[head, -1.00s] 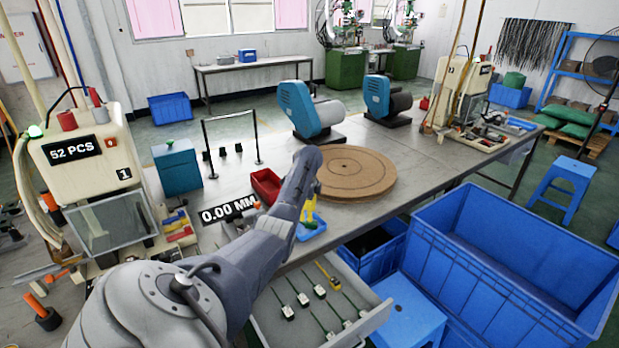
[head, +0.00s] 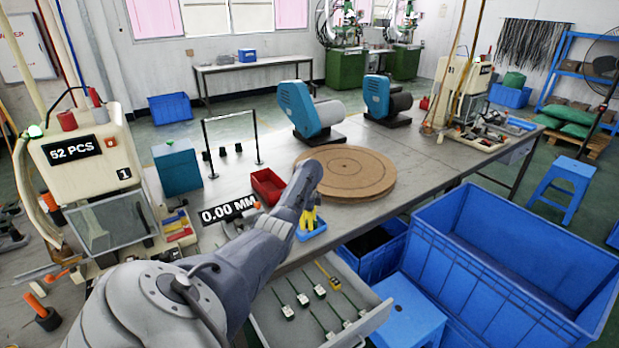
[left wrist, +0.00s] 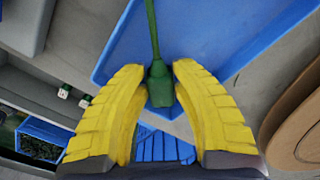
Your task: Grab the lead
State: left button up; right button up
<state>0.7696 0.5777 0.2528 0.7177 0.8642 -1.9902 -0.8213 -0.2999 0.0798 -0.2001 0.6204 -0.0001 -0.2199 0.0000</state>
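The lead (left wrist: 160,84) is a green cable with a thicker green connector body, over a blue tray (left wrist: 235,30) in the left wrist view. My left gripper (left wrist: 160,72) has yellow ribbed fingers on both sides of the connector, their tips close against it; it looks shut on the lead. In the head view my left gripper (head: 308,218) points down at the small blue tray (head: 318,231) at the table's front edge, and the lead is hidden there. My right gripper is in neither view.
An open drawer (head: 378,318) below the table edge holds several green leads. A red bin (head: 266,184) and a round brown turntable (head: 345,172) stand close behind the gripper. Large blue crates (head: 505,265) are at the right.

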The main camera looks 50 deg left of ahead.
pick_arm(q)
grip_shut()
jog(key=shift+r, duration=0.15)
